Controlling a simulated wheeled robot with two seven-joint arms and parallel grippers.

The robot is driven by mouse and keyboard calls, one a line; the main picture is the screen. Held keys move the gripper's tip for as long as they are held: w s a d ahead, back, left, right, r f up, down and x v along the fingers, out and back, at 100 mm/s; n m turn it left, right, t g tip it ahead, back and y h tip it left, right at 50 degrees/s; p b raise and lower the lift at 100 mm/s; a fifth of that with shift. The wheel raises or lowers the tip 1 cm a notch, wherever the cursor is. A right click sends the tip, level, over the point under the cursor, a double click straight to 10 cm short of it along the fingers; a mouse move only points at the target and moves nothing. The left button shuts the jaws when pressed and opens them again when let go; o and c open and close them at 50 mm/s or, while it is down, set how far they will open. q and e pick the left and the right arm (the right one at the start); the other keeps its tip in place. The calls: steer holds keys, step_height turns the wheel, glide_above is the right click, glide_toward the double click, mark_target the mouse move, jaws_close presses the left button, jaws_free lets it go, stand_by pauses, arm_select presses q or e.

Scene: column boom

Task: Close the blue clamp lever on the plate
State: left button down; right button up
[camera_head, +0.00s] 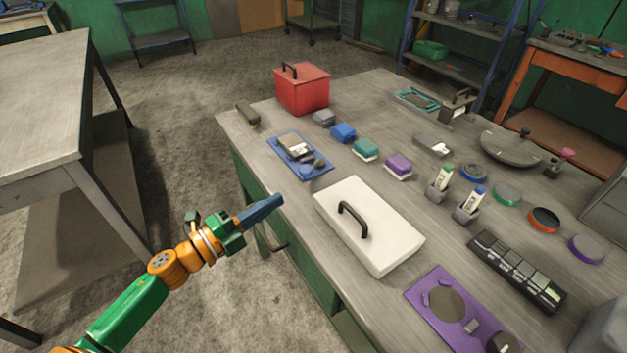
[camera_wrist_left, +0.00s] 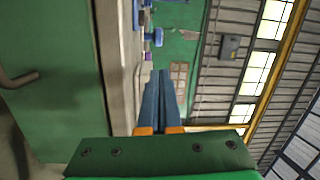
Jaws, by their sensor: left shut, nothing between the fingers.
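A blue plate (camera_head: 316,171) lies flat near the left edge of the workbench. It carries a pale and dark clamp (camera_head: 296,148) and a small dark knob-like part (camera_head: 318,163). The clamp is too small to tell its lever's position, and I cannot pick out a separate blue lever. My left gripper (camera_head: 281,199) has long blue fingers, shut and empty. Its tips show at the bench's near left edge, below the plate in the picture and apart from it. The left wrist view also shows these fingers (camera_wrist_left: 160,74). My right gripper is not in view.
A white lidded box (camera_head: 385,235) with a black handle stands right of the gripper. A red box (camera_head: 302,92) stands behind the plate. Small coloured blocks (camera_head: 343,132) line the bench to its right. A drawer handle (camera_head: 272,242) juts from the bench's green front.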

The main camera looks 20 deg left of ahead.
mark_target(313, 167)
arm_select(q)
steer(key=p+x, duration=0.1)
steer(key=x, duration=0.9)
